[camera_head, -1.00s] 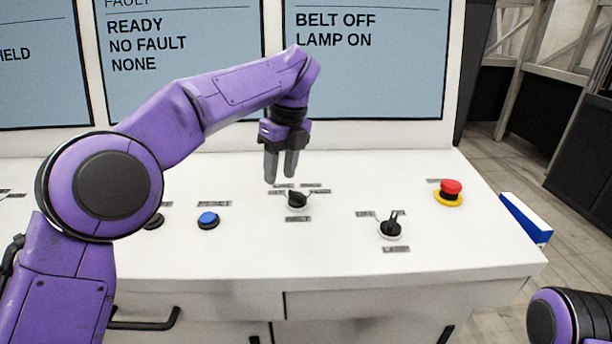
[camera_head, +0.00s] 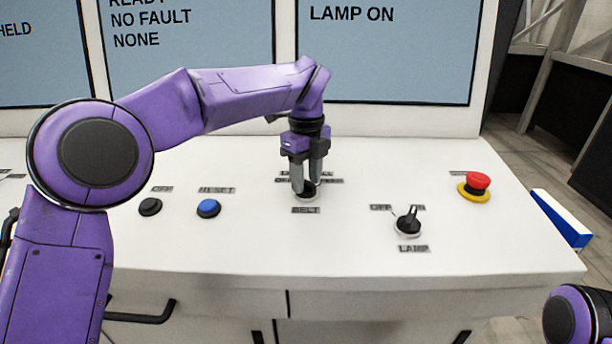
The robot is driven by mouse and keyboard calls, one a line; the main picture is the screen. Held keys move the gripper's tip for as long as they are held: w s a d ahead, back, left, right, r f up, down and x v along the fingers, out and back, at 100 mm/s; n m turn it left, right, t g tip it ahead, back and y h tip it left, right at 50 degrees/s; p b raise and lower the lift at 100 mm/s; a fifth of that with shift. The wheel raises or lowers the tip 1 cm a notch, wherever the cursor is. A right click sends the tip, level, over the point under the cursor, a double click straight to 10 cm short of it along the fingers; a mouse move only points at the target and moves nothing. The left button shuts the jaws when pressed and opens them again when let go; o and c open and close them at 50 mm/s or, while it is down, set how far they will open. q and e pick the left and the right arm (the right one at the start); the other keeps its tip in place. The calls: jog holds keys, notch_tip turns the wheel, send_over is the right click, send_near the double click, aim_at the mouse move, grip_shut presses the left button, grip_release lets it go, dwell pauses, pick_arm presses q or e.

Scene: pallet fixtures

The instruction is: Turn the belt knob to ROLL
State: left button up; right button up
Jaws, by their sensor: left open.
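The black belt knob (camera_head: 307,192) sits on the white console top, above a label reading BELT. Its position labels lie behind it and are partly covered by my gripper, so I cannot read where it points. My left gripper (camera_head: 304,186) points down over the knob with its two grey fingers apart, one at each side of it. The fingertips are at about knob height; I cannot tell if they touch it. Of my right arm only a purple and black link shows at the bottom right corner; its gripper is out of view.
A black lamp knob (camera_head: 408,221) stands to the right, and a red emergency button (camera_head: 476,184) on a yellow base lies further right. A blue RESET button (camera_head: 208,208) and a black OFF button (camera_head: 150,206) are to the left. Screens (camera_head: 395,50) rise behind the console.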

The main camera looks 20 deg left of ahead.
pick_arm(q)
jog(key=shift+s+r, duration=0.2)
jog(key=shift+s, duration=0.1)
jog(key=shift+w+f, duration=0.1)
jog(key=shift+w, duration=0.05)
grip_shut()
jog(key=shift+m, duration=0.3)
jog(key=m+p, duration=0.1)
jog(key=m, duration=0.2)
jog(key=shift+p, duration=0.4)
jog(key=m+p, duration=0.2)
jog(key=m, duration=0.1)
jog(key=m+p, duration=0.2)
jog(key=m, duration=0.1)
jog(key=shift+m, duration=0.3)
jog(key=shift+m+p, duration=0.7)
jog(key=shift+p, duration=0.05)
